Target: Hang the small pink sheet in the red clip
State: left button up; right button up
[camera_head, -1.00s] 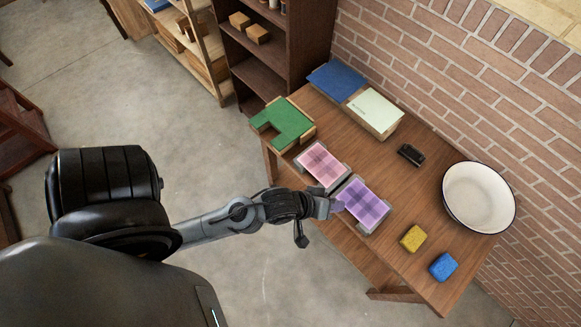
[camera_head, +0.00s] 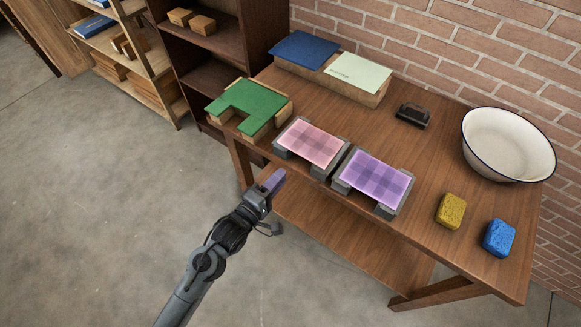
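A pink checked sheet (camera_head: 314,143) lies flat on a dark grey stand at the table's front edge. A purple checked sheet (camera_head: 375,178) lies on a similar stand just right of it. My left gripper (camera_head: 268,187) is in front of the table, below and left of the pink sheet and apart from both sheets in the picture. A small purple piece shows at its tip; I cannot tell whether it is held or part of the fingers, nor whether the fingers are open. No red clip shows. My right gripper is not in view.
The wooden table (camera_head: 312,200) also bears a green-topped U-shaped block (camera_head: 250,98), a blue board (camera_head: 305,48), a pale green board (camera_head: 358,72), a black item (camera_head: 412,115), a white basin (camera_head: 508,143), a yellow sponge (camera_head: 450,210) and a blue sponge (camera_head: 498,238). Shelves stand behind left.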

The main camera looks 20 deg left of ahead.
pick_arm(q)
jog(key=shift+w+b, duration=0.75)
jog(key=shift+b, duration=0.05)
jog(key=b, duration=0.5)
send_near(313, 144)
jog(key=shift+w+a+f, duration=0.3)
jog(key=shift+w+a, duration=0.1)
jog(key=shift+w, duration=0.25)
jog(key=shift+r+p+x, duration=0.2)
jog(key=shift+p+x, duration=0.75)
jog(key=shift+x, duration=0.45)
grip_shut()
